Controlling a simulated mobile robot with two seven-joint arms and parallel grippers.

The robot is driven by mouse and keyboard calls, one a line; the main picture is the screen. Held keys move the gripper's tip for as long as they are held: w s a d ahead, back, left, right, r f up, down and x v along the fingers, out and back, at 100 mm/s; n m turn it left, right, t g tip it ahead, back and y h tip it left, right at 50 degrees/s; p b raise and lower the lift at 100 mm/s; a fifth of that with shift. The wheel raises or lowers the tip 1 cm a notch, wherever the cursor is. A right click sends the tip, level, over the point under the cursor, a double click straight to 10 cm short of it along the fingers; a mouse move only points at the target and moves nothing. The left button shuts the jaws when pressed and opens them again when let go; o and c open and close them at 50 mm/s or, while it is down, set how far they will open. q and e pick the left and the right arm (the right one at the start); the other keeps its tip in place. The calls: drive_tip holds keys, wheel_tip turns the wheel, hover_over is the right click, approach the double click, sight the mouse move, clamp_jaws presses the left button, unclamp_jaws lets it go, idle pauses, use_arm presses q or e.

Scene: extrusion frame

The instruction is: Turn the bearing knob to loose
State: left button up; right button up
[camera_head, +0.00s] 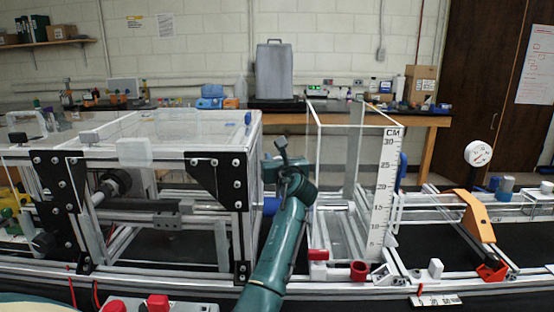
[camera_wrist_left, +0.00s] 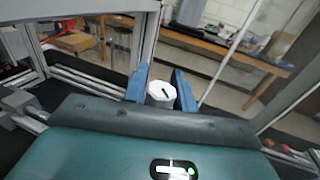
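The bearing knob (camera_wrist_left: 161,93) is a white round knob with a short black tilted line on its face. It shows in the left wrist view, between the two blue fingers of my left gripper (camera_wrist_left: 161,86). The fingers flank the knob closely and appear to touch both sides. No loose or tight label is readable. In the head view my left gripper (camera_head: 272,205) is mostly hidden behind my teal arm, beside the right end of the black-bracketed extrusion frame (camera_head: 240,200). The knob cannot be made out there. My right gripper is not in view.
A clear box with a white centimetre scale (camera_head: 385,190) stands right of my left arm. Farther right are rails, an orange bracket (camera_head: 476,215) and a round dial (camera_head: 478,153). Red and white parts (camera_head: 358,271) sit along the front rail. A wooden bench stands behind.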

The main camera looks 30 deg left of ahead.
use_arm(q)
drive_tip(key=o, duration=0.4)
wheel_tip(320, 180, up, 10)
idle(0.5)
drive_tip(key=shift+c, duration=0.2)
